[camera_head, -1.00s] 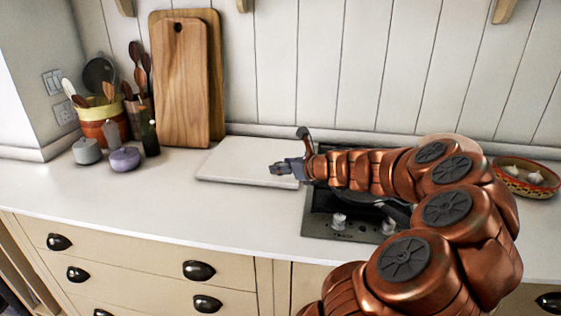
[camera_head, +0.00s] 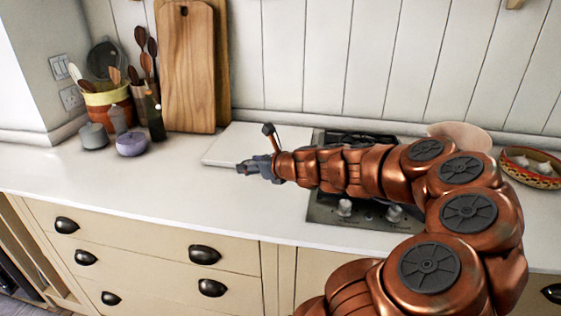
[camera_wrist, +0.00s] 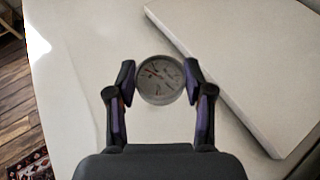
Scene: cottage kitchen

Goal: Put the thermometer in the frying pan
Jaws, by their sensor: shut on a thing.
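The thermometer (camera_wrist: 160,82) has a round pale dial with a metal rim. In the wrist view it sits between the two fingertips of my gripper (camera_wrist: 157,73), which is shut on it, with the white counter below. In the head view my gripper (camera_head: 247,168) is over the counter by the near left part of the white board, left of the hob; the thermometer is too small to make out there. I cannot clearly identify the frying pan. My arm covers much of the hob (camera_head: 325,212), and a pale pinkish round shape (camera_head: 462,134) shows partly behind my arm.
The white board (camera_head: 232,147) lies beside the hob. Wooden cutting boards (camera_head: 187,75), a utensil crock (camera_head: 106,103), a grey pot (camera_head: 93,136) and a purple pot (camera_head: 131,144) stand left. A patterned bowl (camera_head: 530,176) is right. The front left counter is clear.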

